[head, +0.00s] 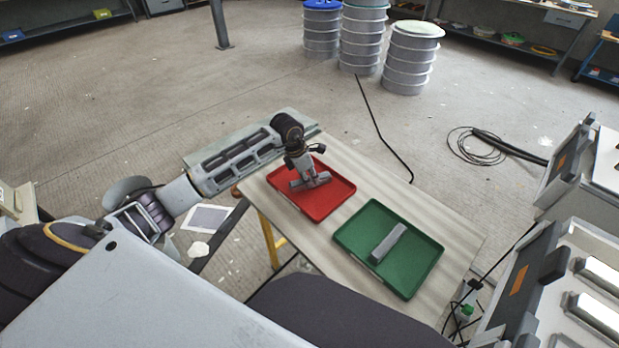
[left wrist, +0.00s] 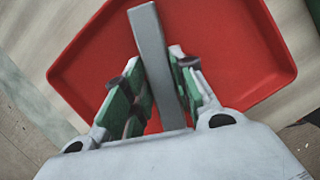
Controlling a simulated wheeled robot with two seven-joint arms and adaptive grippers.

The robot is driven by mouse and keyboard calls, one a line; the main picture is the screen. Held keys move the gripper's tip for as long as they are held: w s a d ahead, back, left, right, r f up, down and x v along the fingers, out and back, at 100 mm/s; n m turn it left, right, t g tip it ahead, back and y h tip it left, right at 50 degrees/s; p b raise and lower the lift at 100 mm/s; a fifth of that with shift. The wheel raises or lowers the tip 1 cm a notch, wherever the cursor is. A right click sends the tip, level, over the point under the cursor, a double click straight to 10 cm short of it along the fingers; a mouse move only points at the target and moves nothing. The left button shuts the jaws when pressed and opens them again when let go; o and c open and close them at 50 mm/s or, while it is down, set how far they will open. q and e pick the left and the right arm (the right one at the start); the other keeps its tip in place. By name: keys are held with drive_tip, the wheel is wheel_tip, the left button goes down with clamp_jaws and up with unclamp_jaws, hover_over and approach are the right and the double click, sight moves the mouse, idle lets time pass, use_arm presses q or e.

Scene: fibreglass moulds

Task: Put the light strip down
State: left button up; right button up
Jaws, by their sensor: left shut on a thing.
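My left gripper (head: 309,175) is over the red tray (head: 336,197) and shut on a light grey strip (head: 322,180). In the left wrist view the strip (left wrist: 150,45) runs between the green-padded fingers (left wrist: 154,60) and sticks out past them over the red tray floor (left wrist: 215,45). The strip is low in the tray; I cannot tell whether it touches the floor. A second grey strip (head: 388,243) lies in the green tray (head: 420,262), to the right and nearer. My right gripper is not in view.
Both trays sit side by side on a pale table (head: 357,168) with a bare strip of top between them. Ribbed grey drums (head: 406,65) stand on the floor behind. A black cable (head: 385,135) runs toward the table's far edge. Grey equipment (head: 535,275) stands at right.

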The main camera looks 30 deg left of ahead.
use_arm(q)
drive_tip(key=shift+f, duration=0.15)
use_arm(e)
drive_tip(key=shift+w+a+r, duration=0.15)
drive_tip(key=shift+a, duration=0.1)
use_arm(q)
drive_tip(key=shift+f, duration=0.1)
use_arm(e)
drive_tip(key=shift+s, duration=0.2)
use_arm(q)
drive_tip(key=o, duration=0.8)
drive_tip(key=shift+o, duration=1.3)
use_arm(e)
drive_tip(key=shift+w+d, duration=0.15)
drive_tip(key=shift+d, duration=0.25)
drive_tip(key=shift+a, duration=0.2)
